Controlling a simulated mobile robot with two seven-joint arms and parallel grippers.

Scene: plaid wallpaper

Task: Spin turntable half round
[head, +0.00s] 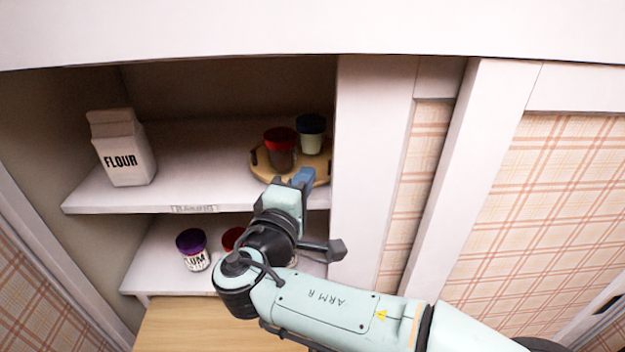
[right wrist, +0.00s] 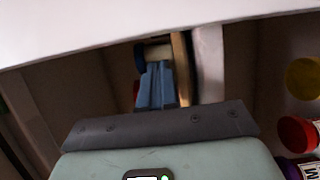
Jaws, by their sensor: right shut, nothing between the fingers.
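The turntable (head: 322,170) is a round wooden disc with a low rim, on the upper shelf at its right end, partly behind the cabinet's white front. A dark peg shows at its left edge. A jar with a red lid (head: 281,155) and a pale jar with a dark blue lid (head: 311,138) stand on it. My right gripper (head: 303,178) is at the turntable's front edge, its blue fingers shut and empty. In the right wrist view the fingers (right wrist: 155,84) are together beside the turntable's wooden edge (right wrist: 181,65). I cannot tell whether they touch it. My left gripper is not in view.
A flour carton (head: 124,148) stands at the left of the upper shelf (head: 190,165); the middle is clear. A purple-lidded jar (head: 193,250) and a red lid (head: 232,238) are on the lower shelf. The white upright (head: 372,170) bounds the opening at right.

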